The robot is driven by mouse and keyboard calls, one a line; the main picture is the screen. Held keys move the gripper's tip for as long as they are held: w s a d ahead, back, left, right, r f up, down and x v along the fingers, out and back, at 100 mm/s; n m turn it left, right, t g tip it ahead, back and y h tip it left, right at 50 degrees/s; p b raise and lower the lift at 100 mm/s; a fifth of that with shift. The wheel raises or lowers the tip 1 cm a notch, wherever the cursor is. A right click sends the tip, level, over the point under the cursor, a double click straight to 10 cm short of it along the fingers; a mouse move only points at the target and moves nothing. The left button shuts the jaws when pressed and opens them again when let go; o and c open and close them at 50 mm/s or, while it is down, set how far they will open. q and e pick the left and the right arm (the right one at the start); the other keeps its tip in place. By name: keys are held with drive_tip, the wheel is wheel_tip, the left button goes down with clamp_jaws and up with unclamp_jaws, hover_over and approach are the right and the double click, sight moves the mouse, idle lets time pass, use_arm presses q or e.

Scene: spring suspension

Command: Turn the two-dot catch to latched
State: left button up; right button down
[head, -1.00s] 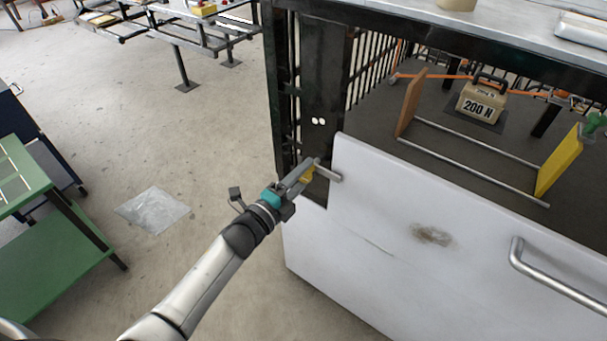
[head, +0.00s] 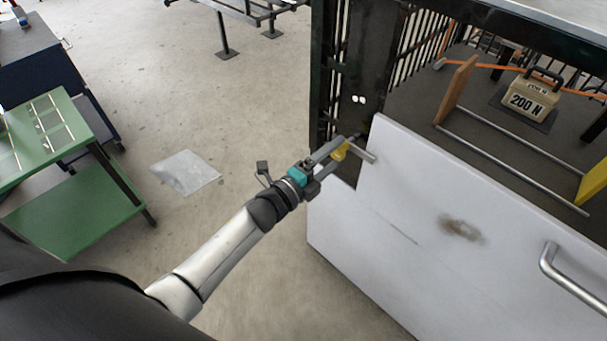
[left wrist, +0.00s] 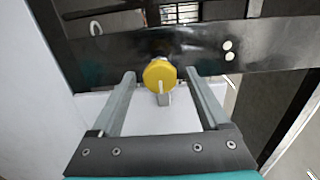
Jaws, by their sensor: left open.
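The two-dot catch has a round yellow knob (left wrist: 160,75) and a grey bar (head: 364,153). It sits on a black post (head: 362,75) beside two white dots (head: 358,99). In the head view the bar slants down right, its end in front of the white panel's (head: 400,200) upper left edge. In the left wrist view the bar shows below the knob, foreshortened. My left gripper (head: 342,148) is open at the catch. In the left wrist view its fingers stand either side of the knob with gaps; contact is not visible. My right gripper is out of view.
The white panel has a metal handle (head: 575,275) at the right. Behind it are a 200 N weight (head: 527,101), a brown board (head: 456,90) and metal rods. A green cart (head: 70,210) stands left. Open floor with a plastic sheet (head: 186,172) lies between.

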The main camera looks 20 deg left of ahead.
use_arm(q)
drive_tip(key=p+v, duration=0.2)
drive_tip(key=v, duration=1.2)
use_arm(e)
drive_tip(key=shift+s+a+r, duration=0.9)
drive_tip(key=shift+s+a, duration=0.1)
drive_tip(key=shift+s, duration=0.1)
use_arm(q)
drive_tip(key=shift+w, duration=0.15)
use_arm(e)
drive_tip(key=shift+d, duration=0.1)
